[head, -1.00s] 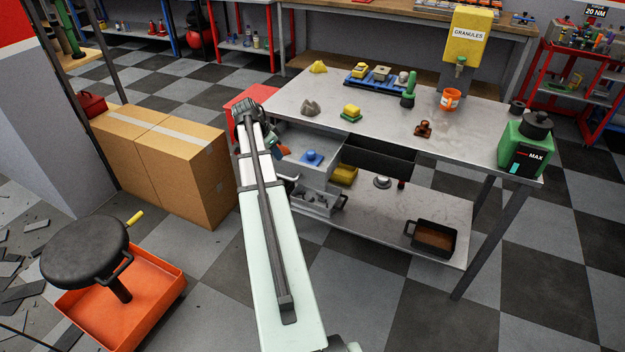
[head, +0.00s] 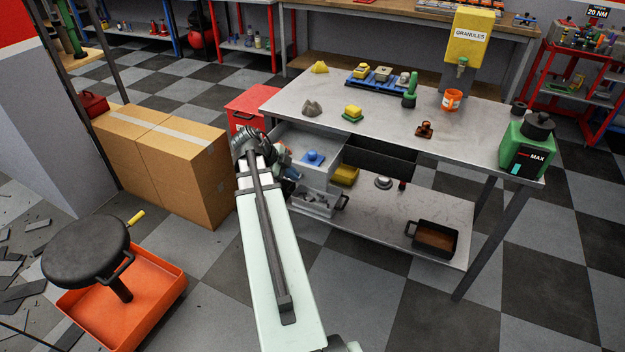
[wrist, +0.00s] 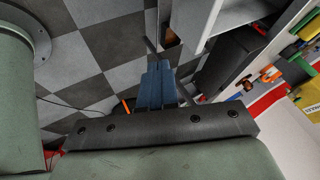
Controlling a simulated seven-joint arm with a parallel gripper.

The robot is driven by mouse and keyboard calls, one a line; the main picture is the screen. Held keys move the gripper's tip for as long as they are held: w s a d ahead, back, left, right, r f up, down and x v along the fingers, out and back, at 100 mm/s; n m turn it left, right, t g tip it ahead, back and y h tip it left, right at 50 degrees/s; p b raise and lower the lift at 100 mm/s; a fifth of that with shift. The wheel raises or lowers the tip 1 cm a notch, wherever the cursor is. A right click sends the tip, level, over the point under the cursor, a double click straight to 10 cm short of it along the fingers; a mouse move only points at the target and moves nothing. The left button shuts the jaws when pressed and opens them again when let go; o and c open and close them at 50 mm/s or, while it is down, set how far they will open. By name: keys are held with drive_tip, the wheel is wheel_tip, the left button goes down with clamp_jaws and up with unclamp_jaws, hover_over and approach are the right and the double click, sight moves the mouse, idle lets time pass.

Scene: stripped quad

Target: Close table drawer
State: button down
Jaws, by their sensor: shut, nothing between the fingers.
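The grey work table (head: 380,125) has a pale drawer (head: 322,172) standing open under the left part of its top. A blue object (head: 313,158) lies inside the drawer. Below it is an open grey tray or lower drawer (head: 318,205) with grey pieces in it. My gripper (head: 287,170) is at the left side of the drawer, partly hidden by my arm; I cannot tell whether it touches. In the wrist view its dark blue fingers (wrist: 158,80) are together and empty, with a pale panel beyond them at the upper right.
Cardboard boxes (head: 165,155) stand left of my arm, and a red cabinet (head: 250,103) is behind it. A stool (head: 85,250) over an orange tray stands at lower left.

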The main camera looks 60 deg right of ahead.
approach(323, 186)
wheel_tip(323, 186, down, 3)
drive_tip(key=s+a, duration=0.2)
drive_tip(key=d, duration=0.3)
drive_tip(key=shift+w+d+f, duration=0.1)
drive_tip(key=shift+w+f, duration=0.15)
drive_tip(key=shift+d, duration=0.45)
drive_tip(key=d, duration=1.7)
drive_tip(key=shift+d, duration=0.35)
